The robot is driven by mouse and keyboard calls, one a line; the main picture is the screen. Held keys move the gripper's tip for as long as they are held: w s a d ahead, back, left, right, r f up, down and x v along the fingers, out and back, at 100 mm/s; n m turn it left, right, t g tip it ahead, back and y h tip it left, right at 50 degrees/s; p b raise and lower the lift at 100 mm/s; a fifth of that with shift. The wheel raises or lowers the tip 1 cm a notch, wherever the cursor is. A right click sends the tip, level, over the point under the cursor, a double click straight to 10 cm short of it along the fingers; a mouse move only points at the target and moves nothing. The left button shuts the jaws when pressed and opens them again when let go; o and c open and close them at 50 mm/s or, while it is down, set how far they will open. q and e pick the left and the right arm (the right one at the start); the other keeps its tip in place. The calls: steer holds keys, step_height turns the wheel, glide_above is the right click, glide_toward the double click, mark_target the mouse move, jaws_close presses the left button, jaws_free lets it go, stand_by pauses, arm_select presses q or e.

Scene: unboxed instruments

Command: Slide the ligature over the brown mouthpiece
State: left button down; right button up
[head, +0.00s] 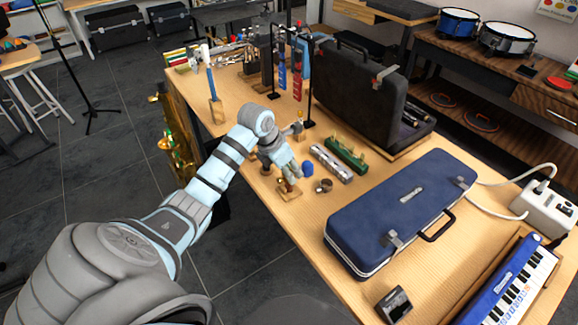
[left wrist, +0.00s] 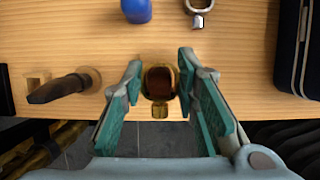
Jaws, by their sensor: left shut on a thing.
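The brown mouthpiece (left wrist: 158,78) shows end-on in the left wrist view. The gold ligature (left wrist: 160,111) surrounds it in that view, between my fingertips. My left gripper (left wrist: 161,80) is shut on the ligature. In the head view my left gripper (head: 290,175) points down over a small wooden stand (head: 289,193) near the table's front edge. From these views I cannot tell how far down the mouthpiece the ligature sits. The fingers hide part of it. My right gripper is not in view.
A blue cap (head: 308,168) and a silver ring (head: 326,186) lie close on the right. A dark mouthpiece (left wrist: 62,87) on another stand is left in the wrist view.

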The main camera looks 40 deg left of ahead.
arm_select(q)
steer(key=shift+f+b, duration=0.65)
steer(key=shift+f, duration=0.25)
stand_by(0.6)
steer(key=c, duration=1.2)
jaws_free()
steer(key=shift+r, duration=0.1)
steer(key=shift+c, duration=0.2)
steer(key=p+v, duration=0.6)
